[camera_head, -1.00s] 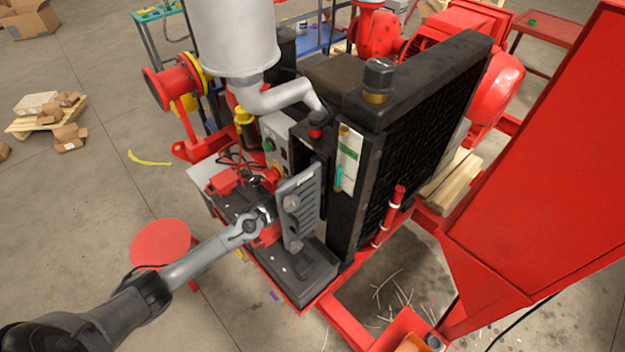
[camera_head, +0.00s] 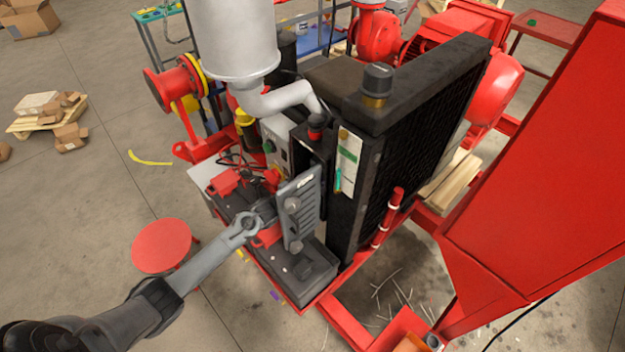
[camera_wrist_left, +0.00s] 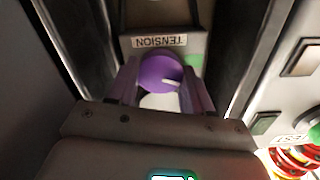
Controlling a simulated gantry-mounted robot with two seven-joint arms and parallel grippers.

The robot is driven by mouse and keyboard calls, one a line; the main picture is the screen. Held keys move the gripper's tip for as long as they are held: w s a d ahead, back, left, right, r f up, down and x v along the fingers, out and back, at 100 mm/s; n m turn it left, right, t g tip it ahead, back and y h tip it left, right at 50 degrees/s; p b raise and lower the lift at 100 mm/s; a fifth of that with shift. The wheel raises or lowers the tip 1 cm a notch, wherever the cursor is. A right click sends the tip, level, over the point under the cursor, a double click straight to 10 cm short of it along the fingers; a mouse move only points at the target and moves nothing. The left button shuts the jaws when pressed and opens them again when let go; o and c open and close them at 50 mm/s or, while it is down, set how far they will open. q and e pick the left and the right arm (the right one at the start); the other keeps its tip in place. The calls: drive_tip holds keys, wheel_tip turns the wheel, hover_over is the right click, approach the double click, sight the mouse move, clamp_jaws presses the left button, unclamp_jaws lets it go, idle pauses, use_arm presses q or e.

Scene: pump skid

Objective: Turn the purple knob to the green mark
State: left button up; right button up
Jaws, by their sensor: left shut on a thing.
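The purple knob (camera_wrist_left: 158,71) shows in the wrist view, below an upside-down "TENSION" label (camera_wrist_left: 159,41). A green patch (camera_wrist_left: 197,61) lies on the panel just right of the knob and may be the green mark; the rest is hidden by the finger. My right gripper is not in view.
A black battery-like box (camera_head: 305,272) lies below. Dark walls flank the knob in the wrist view. Open floor (camera_head: 90,230) lies left of the skid.

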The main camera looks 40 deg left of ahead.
use_arm(q)
drive_tip(key=shift+n+p, duration=0.45)
drive_tip(key=shift+n, duration=1.65)
drive_tip(key=o, duration=1)
drive_tip(key=shift+o, duration=0.2)
drive_tip(key=s+a, duration=0.1)
drive_tip(key=s, duration=0.9)
drive_tip(key=shift+s+a, duration=0.3)
drive_tip(key=shift+s, duration=0.05)
